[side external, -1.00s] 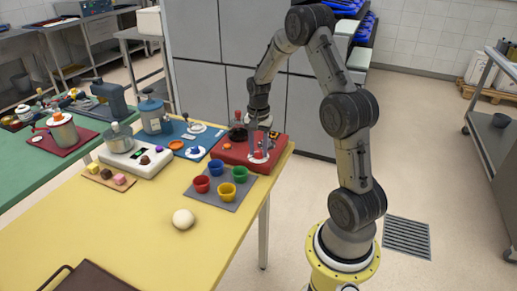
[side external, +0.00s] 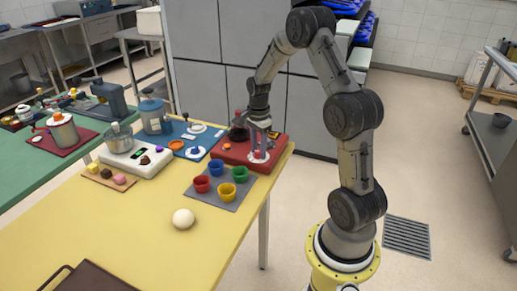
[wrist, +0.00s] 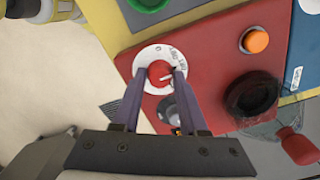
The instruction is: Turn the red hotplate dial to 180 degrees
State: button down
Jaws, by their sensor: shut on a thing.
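The red dial (wrist: 160,73) sits on a white round scale (wrist: 149,54) on the red hotplate (wrist: 215,60). The scale carries dark markings too small to read surely. A pale line shows on the dial's lower right side in the wrist view. My gripper (wrist: 160,74) points down over it, one finger on each side, and is shut on the dial. In the side external view, my gripper (side external: 260,151) is at the right part of the hotplate (side external: 232,154), and its fingers mostly hide the dial.
An orange button (wrist: 256,41) and a dark round part (wrist: 249,93) are on the hotplate. A grey mat (side external: 212,204) with several coloured cups lies in front. A blue station (side external: 181,138) stands to the left. A pale ball (side external: 183,219) lies on the yellow table, whose front is mostly clear.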

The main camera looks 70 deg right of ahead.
jog(key=shift+r, duration=0.1)
dwell(0.3)
jog(key=shift+c, duration=2.2)
grip_release()
notch_tip(320, 180, up, 14)
